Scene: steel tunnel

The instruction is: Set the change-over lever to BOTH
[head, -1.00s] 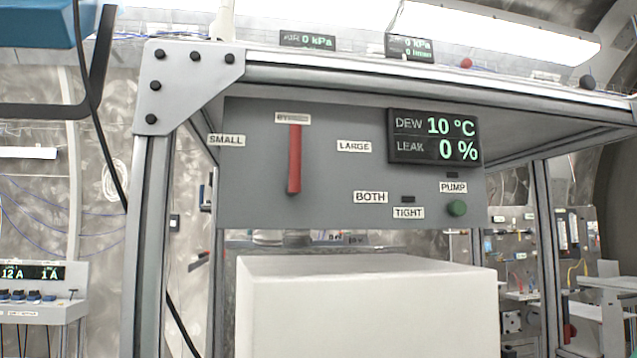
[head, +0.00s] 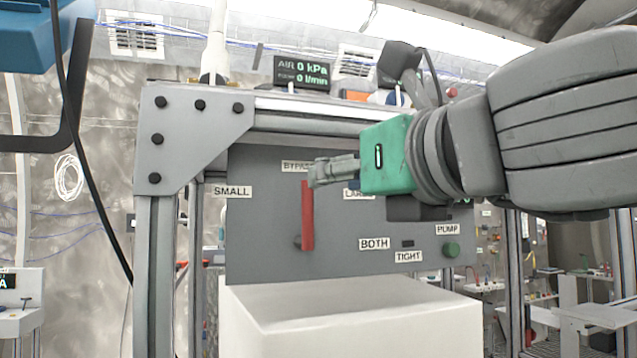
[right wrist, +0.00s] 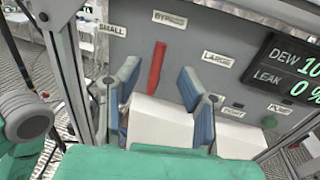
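The red change-over lever (head: 307,222) stands upright on the grey panel (head: 265,265), its upper end just under the BYPASS label (head: 296,166). A dark round part shows at its lower end. The BOTH label (head: 374,244) is right of that lower end. My right gripper (head: 318,172) reaches in from the right, its fingers in front of the lever's upper end. In the right wrist view my right gripper (right wrist: 158,98) has its blue fingers wide apart, with the lever (right wrist: 157,68) visible between them. I cannot tell whether they touch it. My left gripper is out of view.
The SMALL label (head: 231,191) is on the left; LARGE is partly hidden by my gripper. A green knob (head: 451,250) sits under PUMP. A white box (head: 350,310) stands below the panel, and a metal frame post (head: 155,270) rises at left.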

